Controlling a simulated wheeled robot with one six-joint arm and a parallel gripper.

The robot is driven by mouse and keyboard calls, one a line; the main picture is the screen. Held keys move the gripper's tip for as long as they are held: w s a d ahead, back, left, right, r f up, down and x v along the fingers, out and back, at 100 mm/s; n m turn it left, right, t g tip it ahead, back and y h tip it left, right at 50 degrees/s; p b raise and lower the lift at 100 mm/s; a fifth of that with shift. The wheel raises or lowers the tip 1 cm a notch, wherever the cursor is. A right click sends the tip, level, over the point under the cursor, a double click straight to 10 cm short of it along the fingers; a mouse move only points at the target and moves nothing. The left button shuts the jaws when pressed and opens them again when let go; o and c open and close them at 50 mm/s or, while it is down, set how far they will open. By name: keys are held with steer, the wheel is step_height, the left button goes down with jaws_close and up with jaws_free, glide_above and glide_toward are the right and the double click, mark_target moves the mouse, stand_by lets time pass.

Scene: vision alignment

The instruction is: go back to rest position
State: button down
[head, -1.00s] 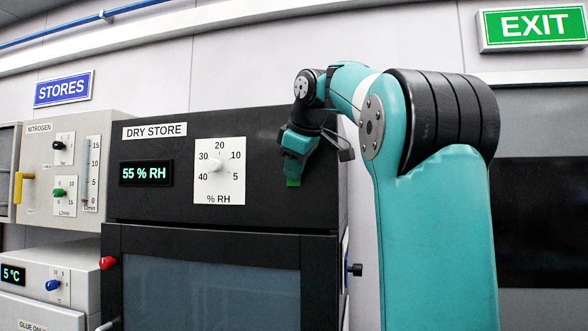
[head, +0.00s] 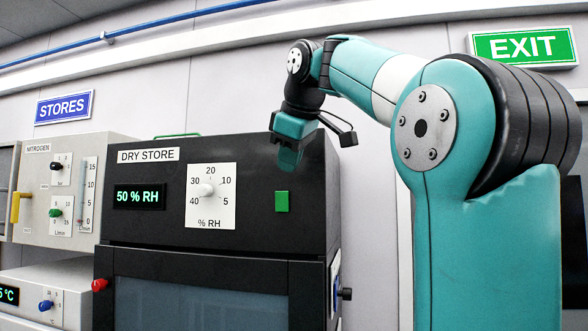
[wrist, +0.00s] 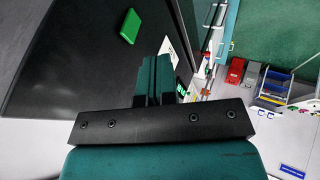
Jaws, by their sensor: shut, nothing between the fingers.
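My gripper (head: 290,158) is shut and empty, pointing down in front of the upper right of the black dry store (head: 262,235). A green square button (head: 282,201) sits on the panel just below the fingertips in the head view, apart from them. In the wrist view the closed fingers (wrist: 157,75) show in the middle, and the green button (wrist: 130,26) lies up and left of them on the dark panel. The display (head: 139,197) reads 50 % RH. The white dial (head: 210,194) has its pointer knob in the middle.
A nitrogen panel (head: 110,152) with knobs stands at the left, above a white unit with a blue knob (head: 45,306). A black knob (head: 345,293) sticks out from the dry store's right side.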

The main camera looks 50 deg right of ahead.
steer(key=shift+s+a+r, duration=0.2)
steer(key=shift+a+r, duration=0.1)
steer(key=shift+a, duration=0.45)
steer(key=w+a+f+n+g+y+b, duration=0.15)
steer(key=a+f+b, duration=0.35)
steer(key=f, duration=0.6)
steer(key=a+f+y+b, duration=0.3)
steer(key=a+f, duration=0.5)
steer(key=f, duration=0.3)
steer(key=w+a+f+n+g+y+b, duration=0.15)
steer(key=a+f+b, duration=0.35)
steer(key=f, duration=0.7)
steer(key=s+a+f+g+b, duration=0.1)
steer(key=s+a+f+b, duration=0.1)
steer(key=s+a+f, duration=0.2)
steer(key=s+a+f+g+y+b, duration=0.1)
steer(key=s+a+f, duration=0.3)
steer(key=f, duration=0.7)
steer(key=s+a+f+g+y+b, duration=0.1)
steer(key=s+a+f+b, duration=0.2)
steer(key=s+f, duration=0.4)
steer(key=shift+a+f, duration=0.4)
steer(key=shift+f, duration=0.05)
